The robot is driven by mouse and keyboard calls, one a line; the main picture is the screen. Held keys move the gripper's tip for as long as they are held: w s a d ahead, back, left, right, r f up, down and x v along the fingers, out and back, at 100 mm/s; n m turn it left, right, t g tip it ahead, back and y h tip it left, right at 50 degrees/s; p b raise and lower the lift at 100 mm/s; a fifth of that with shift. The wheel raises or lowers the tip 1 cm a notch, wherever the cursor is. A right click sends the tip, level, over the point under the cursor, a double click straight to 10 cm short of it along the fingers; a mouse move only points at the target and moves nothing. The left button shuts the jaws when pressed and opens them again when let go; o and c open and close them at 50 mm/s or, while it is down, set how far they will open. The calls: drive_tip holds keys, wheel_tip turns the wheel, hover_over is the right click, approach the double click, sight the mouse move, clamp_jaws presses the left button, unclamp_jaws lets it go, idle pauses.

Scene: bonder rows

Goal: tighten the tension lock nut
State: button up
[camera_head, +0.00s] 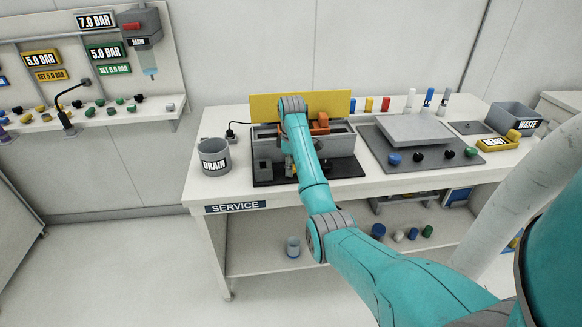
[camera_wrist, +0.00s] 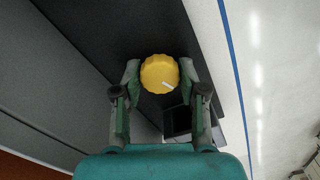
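A round yellow knob (camera_wrist: 160,75) with a ribbed edge and a white mark, which looks like the lock nut, shows in the wrist view against a dark surface. My gripper (camera_wrist: 160,70) has one finger on each side of it. The fingertips appear to touch its rim, with no clear gap on either side. In the head view my arm reaches over the grey machine (camera_head: 342,146) on the service bench. The arm hides the knob and my fingers there.
The machine stands on the white bench (camera_head: 228,187), with a yellow panel (camera_head: 262,108) behind it. A grey DRAIN pot (camera_head: 213,161) is to its left. A grey plate (camera_head: 415,128) and colored knobs are to its right. The WASTE bin (camera_head: 512,117) is farther right.

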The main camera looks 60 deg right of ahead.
drive_tip(key=c, duration=0.5)
drive_tip(key=shift+m, duration=0.3)
drive_tip(key=m, duration=0.4)
drive_tip(key=shift+m, duration=0.3)
drive_tip(key=m, duration=0.5)
drive_tip(key=shift+d+m, duration=0.1)
drive_tip(key=shift+m, duration=0.2)
drive_tip(key=m, duration=1.1)
drive_tip(key=shift+s+m, duration=0.1)
drive_tip(key=shift+m, duration=0.2)
